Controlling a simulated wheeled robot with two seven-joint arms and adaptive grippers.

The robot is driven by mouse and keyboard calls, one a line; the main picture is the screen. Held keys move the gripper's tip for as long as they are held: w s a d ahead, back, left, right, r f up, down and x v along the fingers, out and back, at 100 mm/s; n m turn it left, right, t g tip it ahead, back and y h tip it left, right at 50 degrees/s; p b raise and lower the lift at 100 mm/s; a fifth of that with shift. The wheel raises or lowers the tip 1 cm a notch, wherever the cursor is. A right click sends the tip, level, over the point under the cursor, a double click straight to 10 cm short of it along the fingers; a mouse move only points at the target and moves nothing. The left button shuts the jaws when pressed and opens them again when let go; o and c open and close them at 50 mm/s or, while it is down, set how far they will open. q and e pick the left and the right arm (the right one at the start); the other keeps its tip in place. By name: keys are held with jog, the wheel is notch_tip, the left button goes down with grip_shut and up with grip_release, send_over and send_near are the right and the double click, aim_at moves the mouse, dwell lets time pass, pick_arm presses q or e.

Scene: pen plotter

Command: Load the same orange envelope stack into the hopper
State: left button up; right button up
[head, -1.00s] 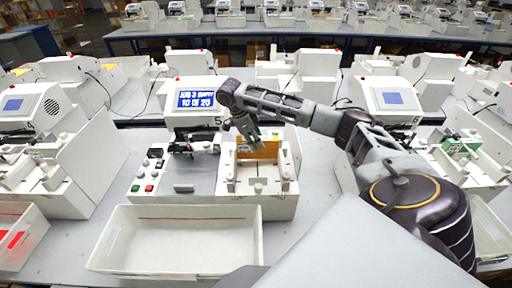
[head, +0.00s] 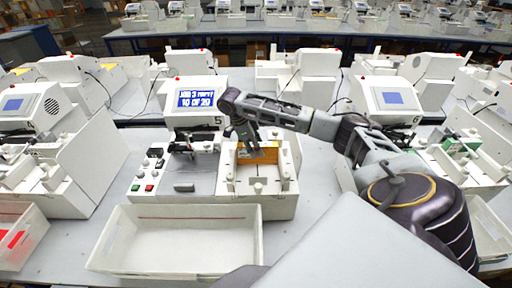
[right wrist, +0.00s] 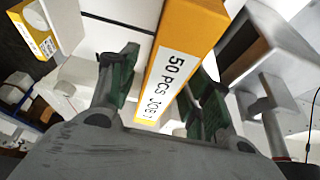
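The orange envelope stack (head: 257,156) is in the hopper (head: 286,171) at the right of the machine numbered 5, partly covered by my right gripper (head: 254,150). In the right wrist view the stack (right wrist: 178,62) lies between the two green finger pads of my right gripper (right wrist: 166,85). Its white label begins "50 PCS". A gap shows between the left pad and the stack; the right pad is close to it, and contact there is unclear. The fingers look open around the stack. My left gripper is not in view.
A white bin (head: 180,238) with a red line stands empty before the machine. The machine's screen (head: 195,98) is lit blue. Neighbouring machines stand on both sides. A bin with red contents (head: 14,238) is at the far left.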

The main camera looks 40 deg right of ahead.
jog(key=shift+r, duration=0.15)
jog(key=shift+v, duration=1.6)
jog(key=w+a, duration=0.7)
jog(key=a, duration=0.2)
jog(key=shift+w+b, duration=0.3)
jog(key=shift+w, duration=0.05)
jog(key=shift+s+a, duration=0.1)
